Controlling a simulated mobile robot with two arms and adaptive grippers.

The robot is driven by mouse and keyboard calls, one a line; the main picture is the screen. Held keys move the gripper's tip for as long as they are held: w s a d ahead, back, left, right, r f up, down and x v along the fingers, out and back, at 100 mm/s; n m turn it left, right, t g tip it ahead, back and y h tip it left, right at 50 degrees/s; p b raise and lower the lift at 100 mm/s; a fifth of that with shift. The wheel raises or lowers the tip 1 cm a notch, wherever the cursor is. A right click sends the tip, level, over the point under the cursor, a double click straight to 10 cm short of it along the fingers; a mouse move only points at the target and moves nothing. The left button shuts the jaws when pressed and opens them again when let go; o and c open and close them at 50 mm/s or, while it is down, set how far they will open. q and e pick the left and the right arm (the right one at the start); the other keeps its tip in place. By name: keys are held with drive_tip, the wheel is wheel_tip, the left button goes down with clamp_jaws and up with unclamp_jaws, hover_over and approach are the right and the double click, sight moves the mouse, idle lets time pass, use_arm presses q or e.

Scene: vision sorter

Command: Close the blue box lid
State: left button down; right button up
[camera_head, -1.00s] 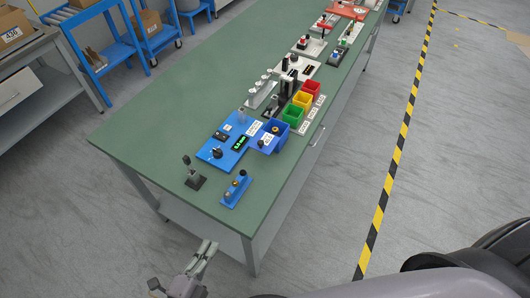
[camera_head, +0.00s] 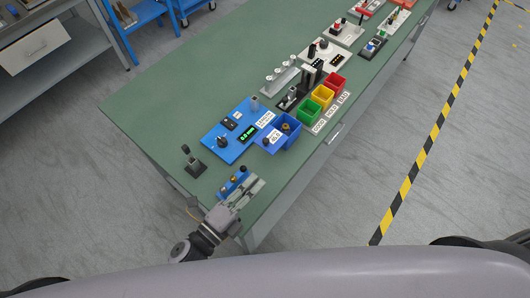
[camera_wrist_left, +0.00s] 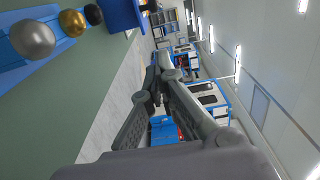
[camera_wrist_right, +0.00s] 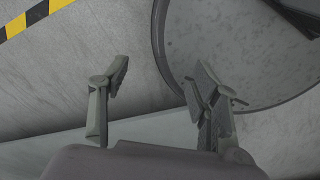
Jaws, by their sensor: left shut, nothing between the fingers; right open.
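The blue box (camera_head: 289,131) stands on the green table beside the blue panel. What looks like its lid (camera_head: 259,145), a blue flap with a black knob, lies folded back on the near-left side, leaving the box open with a small item inside. My left gripper (camera_head: 257,184) is shut and empty over the table's near edge, nearer to me than the box and apart from it. In the left wrist view its fingers (camera_wrist_left: 156,76) are together, and a blue container (camera_wrist_left: 122,14) shows at the top. My right gripper (camera_wrist_right: 157,75) is open and empty over the floor.
A blue block with balls (camera_head: 231,184) lies close left of my left gripper. A joystick (camera_head: 193,161) and the blue panel (camera_head: 222,143) are farther left. Green (camera_head: 309,112), yellow and red bins stand behind the box. Green tabletop between gripper and box is bare.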

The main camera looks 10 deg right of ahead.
sight(282, 142)
use_arm(q)
drive_tip(key=p+x, duration=0.1)
drive_tip(key=x, duration=0.3)
drive_tip(key=shift+w+d+r, duration=0.15)
drive_tip(key=shift+w, duration=0.05)
drive_tip(key=w, duration=0.2)
drive_tip(key=w+p, duration=0.1)
drive_tip(key=shift+w+d, duration=0.2)
drive_tip(key=shift+d, duration=0.1)
drive_tip(key=shift+w, duration=0.5)
drive_tip(key=shift+f, duration=0.2)
use_arm(e)
drive_tip(key=r, duration=0.1)
drive_tip(key=w+d+r, duration=0.1)
drive_tip(key=shift+w+d+r, duration=0.1)
drive_tip(key=shift+d+r, duration=0.2)
use_arm(q)
drive_tip(key=b+x, duration=0.1)
drive_tip(key=x, duration=0.6)
drive_tip(key=shift+f+b, duration=0.15)
drive_tip(key=shift+b, duration=0.25)
drive_tip(key=shift+w+d, duration=0.15)
drive_tip(key=shift+w, duration=0.05)
drive_tip(key=shift+s+r, duration=0.1)
drive_tip(key=shift+r, duration=0.1)
use_arm(e)
drive_tip(key=shift+s+a+f, duration=0.25)
drive_tip(key=shift+a+f, duration=0.3)
drive_tip(key=shift+f, duration=0.35)
drive_tip(key=shift+d, duration=0.25)
